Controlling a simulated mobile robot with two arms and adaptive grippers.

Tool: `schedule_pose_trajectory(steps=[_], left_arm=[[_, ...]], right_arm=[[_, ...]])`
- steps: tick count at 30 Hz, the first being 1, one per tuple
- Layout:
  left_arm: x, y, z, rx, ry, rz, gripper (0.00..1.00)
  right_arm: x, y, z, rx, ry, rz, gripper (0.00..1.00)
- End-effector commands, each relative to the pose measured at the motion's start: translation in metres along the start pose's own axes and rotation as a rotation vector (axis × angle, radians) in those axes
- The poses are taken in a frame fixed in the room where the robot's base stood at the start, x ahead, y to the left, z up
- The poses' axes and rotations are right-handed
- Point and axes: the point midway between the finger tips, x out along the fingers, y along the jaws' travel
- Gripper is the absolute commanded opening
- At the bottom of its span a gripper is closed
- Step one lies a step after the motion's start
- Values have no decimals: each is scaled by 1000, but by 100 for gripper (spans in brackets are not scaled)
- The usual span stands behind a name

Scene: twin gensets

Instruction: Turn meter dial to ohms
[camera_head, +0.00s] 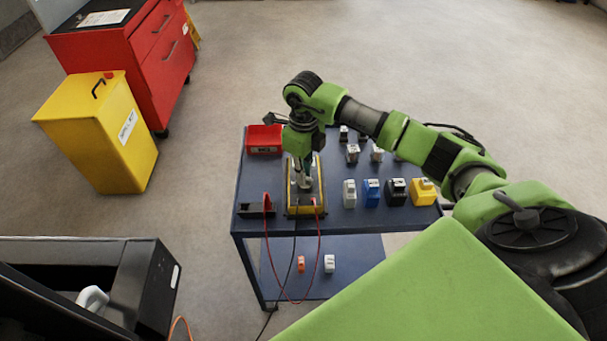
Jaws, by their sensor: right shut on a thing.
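The meter (292,208) is a yellow-framed box lying on the blue cart's top, towards its left side. My right gripper (304,183) points down onto the meter's face from above and is shut on what appears to be its dial. The dial itself is hidden by the gripper, so its setting cannot be read. Red and black leads (318,238) run from the meter's front end and hang down over the cart's front edge. My left gripper is not in view.
The blue cart (340,221) also carries a red bin (264,139), a black holder (257,207) and several small coloured blocks to the right. A yellow spill bin (100,130) and red tool cabinet (150,50) stand left. Open floor lies behind the cart.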

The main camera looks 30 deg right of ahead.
Motion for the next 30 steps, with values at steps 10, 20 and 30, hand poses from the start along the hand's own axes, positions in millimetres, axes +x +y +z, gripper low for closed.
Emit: schedule_pose_trajectory(steps=[10, 20, 30], left_arm=[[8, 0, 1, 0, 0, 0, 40], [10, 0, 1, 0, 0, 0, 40], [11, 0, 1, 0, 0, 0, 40]], right_arm=[[0, -2, 0, 330, -2, -1, 0], [-1, -4, 0, 636, -2, -1, 0], [-1, -4, -1, 871, -2, 0, 0]])
